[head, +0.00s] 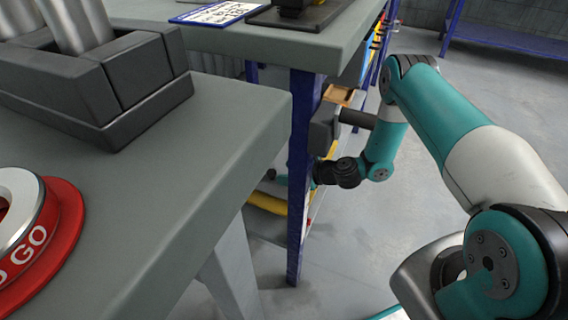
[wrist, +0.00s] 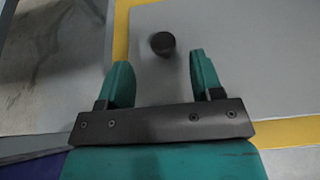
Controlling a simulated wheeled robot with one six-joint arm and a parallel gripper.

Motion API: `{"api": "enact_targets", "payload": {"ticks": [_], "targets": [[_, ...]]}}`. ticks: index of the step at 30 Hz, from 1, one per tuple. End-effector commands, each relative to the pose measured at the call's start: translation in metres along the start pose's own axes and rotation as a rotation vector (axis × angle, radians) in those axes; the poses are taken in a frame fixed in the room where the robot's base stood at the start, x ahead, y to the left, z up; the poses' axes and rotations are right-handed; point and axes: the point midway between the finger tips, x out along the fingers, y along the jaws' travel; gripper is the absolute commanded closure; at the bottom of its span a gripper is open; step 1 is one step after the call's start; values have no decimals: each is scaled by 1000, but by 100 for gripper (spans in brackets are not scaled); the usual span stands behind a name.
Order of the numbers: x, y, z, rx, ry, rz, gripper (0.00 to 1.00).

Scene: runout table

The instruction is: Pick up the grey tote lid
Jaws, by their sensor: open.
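The grey tote lid (wrist: 250,60) is a flat grey panel filling much of the wrist view, with yellow along its left and lower edges. A round black knob (wrist: 162,43) stands up from it. My gripper (wrist: 160,60) is open, its two teal fingers on either side of the knob's line and the knob just beyond their tips. Nothing is between the fingers. In the head view my arm reaches in under the far table, and the gripper is mostly hidden behind a blue leg. I cannot make out the lid there.
The blue table leg (head: 296,180) stands close to my wrist. A yellow thing (head: 268,203) shows low behind it. The near grey bench (head: 200,150) holds a dark block (head: 110,90) and a red ring (head: 62,225). The floor (head: 390,210) beside my arm is clear.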

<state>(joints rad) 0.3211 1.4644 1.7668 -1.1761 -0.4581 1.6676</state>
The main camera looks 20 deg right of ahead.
Motion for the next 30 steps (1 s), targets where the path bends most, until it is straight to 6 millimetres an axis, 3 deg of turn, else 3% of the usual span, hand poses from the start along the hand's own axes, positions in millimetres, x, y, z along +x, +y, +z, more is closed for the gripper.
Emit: {"api": "enact_targets", "payload": {"ticks": [7, 15, 24, 26, 30], "targets": [[19, -2, -1, -2, -1, -2, 40], [58, -4, 0, -1, -1, -3, 40], [62, -4, 2, 2, -1, -5, 40], [62, -4, 2, 2, -1, -5, 52], [62, -4, 2, 2, 0, -5, 84]]}}
